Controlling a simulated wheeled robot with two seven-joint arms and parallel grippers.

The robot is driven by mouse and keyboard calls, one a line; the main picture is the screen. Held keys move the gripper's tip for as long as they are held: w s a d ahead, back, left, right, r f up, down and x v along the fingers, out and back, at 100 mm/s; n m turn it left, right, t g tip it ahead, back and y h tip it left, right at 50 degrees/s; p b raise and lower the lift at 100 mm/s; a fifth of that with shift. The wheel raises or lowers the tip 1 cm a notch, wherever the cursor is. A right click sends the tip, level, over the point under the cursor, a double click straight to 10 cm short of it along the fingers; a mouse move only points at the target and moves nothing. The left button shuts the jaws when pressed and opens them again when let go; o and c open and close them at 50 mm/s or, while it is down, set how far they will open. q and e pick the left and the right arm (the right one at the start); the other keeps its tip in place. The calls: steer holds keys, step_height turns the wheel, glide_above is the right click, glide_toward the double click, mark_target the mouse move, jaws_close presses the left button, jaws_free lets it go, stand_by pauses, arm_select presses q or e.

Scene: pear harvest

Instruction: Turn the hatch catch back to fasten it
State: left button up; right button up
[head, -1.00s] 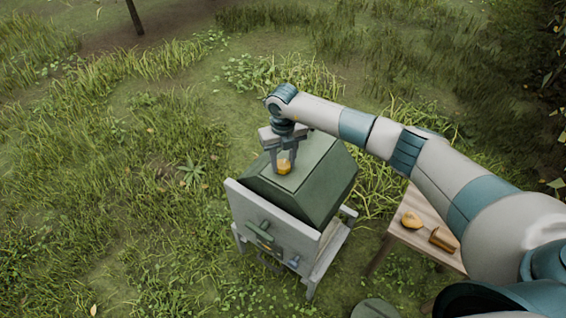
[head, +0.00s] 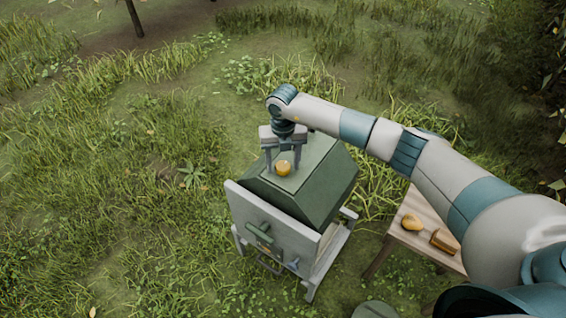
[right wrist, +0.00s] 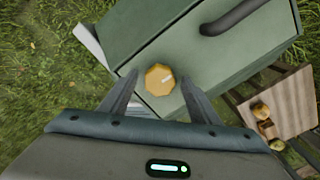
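The hatch catch is a round yellow-orange knob (head: 283,168) on the green sloped top of the box (head: 318,187). In the right wrist view the knob (right wrist: 158,84) has a short pale mark on its right half. My right gripper (head: 283,173) points down over the knob. It is open, with one finger on each side of the knob. The right wrist view shows a gap between the knob and each finger of the gripper (right wrist: 159,79). My left gripper is not in view.
A dark curved handle (right wrist: 235,16) is on the box top. The box's pale front panel (head: 290,238) carries a green bar and small fittings. A wooden table (head: 425,215) to the right holds a yellow pear (head: 411,222) and a brown item (head: 443,240). Grass surrounds the box.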

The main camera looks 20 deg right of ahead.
mark_target(283, 165)
stand_by(0.3)
step_height(283, 165, up, 6)
steer(key=shift+r+b, duration=0.1)
steer(key=shift+b, duration=0.8)
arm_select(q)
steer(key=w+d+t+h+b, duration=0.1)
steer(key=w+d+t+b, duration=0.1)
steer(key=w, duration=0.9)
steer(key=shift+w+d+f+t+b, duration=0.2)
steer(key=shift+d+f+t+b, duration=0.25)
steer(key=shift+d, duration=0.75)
arm_select(e)
step_height(283, 165, up, 11)
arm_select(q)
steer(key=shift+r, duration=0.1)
arm_select(e)
steer(key=shift+r, duration=0.1)
